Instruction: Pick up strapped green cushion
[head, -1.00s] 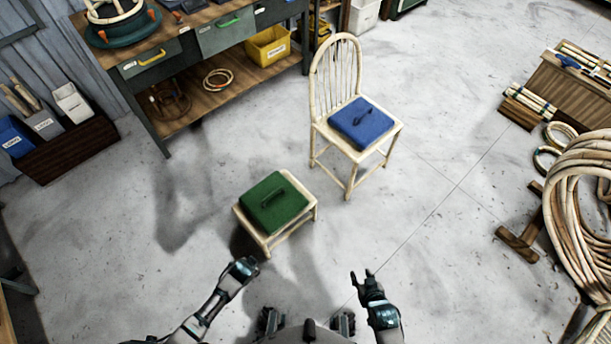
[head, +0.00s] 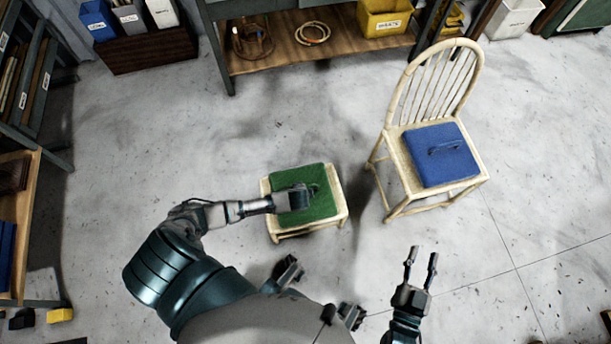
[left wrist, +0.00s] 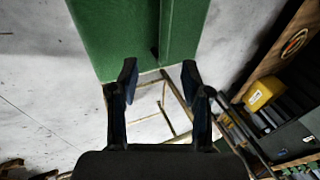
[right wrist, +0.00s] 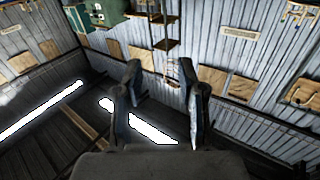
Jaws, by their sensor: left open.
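The green cushion (head: 283,182) lies on a low pale rattan stool (head: 310,228). My left gripper (head: 308,196) is above the cushion near its strap and covers part of it from the head camera. In the left wrist view the cushion (left wrist: 120,35) fills the top, with its dark green strap (left wrist: 170,25) across it. There my left gripper (left wrist: 158,80) is open, with nothing visible between its fingers. Any contact with the strap cannot be told. My right gripper (head: 421,256) is open and empty over the floor at the right; its spread fingers (right wrist: 162,75) show in the right wrist view.
A rattan chair (head: 397,165) with a blue strapped cushion (head: 442,155) stands right of the stool. A workbench shelf (head: 275,50) with a yellow bin (head: 385,20) is behind. A shelf rack (head: 20,220) stands at the left. Floor between is clear.

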